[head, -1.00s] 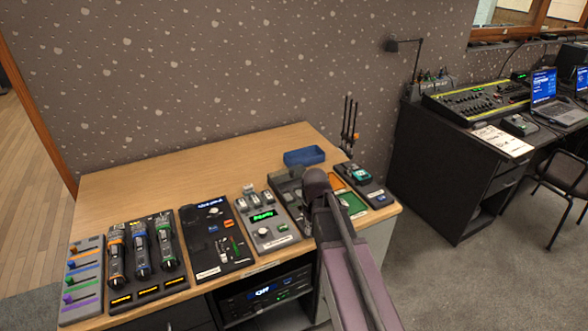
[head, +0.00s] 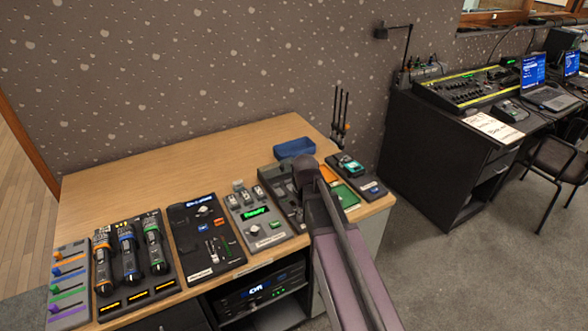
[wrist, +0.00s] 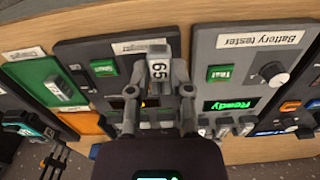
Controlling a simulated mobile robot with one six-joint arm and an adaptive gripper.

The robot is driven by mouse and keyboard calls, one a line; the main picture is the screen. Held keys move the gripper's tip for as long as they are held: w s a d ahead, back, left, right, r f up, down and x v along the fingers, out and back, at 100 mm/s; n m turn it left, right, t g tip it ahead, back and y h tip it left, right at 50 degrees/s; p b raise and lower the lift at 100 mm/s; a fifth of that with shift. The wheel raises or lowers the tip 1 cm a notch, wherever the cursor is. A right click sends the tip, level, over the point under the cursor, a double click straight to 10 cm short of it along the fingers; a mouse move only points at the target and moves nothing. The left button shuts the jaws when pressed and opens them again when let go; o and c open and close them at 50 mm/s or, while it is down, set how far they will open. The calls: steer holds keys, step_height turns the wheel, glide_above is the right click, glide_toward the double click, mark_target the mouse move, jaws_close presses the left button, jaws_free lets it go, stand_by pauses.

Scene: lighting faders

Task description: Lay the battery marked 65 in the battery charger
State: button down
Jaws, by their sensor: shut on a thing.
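In the wrist view, which shows the labels upside down, my gripper (wrist: 160,95) is shut on the grey battery marked 65 (wrist: 159,68). The battery's number faces the camera. The battery charger (wrist: 75,53) is the dark panel behind and left of the battery, with a green button and a small orange display; its label is partly covered by the battery and fingers. In the head view, the charger (head: 268,182) stands among the desk units, partly hidden by my arm. My gripper and the battery are hidden there. I cannot tell whether the battery touches the charger.
The battery tester (wrist: 232,48) reads "Ready" and holds several batteries, right of the charger in the wrist view. A green tray (wrist: 32,77) with a grey battery and an orange tray (wrist: 83,123) lie on its other side. A blue bin (head: 295,148) stands behind.

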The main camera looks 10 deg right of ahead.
steer(key=shift+n, duration=0.3)
steer(key=w+r+p, duration=0.1)
steer(key=w, duration=0.5)
steer(key=w+r+p, duration=0.1)
steer(key=w, duration=0.5)
steer(key=w+r+p, duration=0.1)
steer(key=w, duration=0.5)
steer(key=shift+w+r, duration=0.2)
steer(key=shift+w, duration=0.2)
steer(key=shift+f, duration=0.15)
steer(key=shift+f+b, duration=2.5)
steer(key=shift+s+f, duration=0.1)
steer(key=shift+s, duration=0.1)
steer(key=shift+f+b, duration=0.4)
steer(key=shift+b, duration=0.1)
steer(key=shift+c, duration=2.3)
jaws_free()
steer(key=shift+c, duration=0.2)
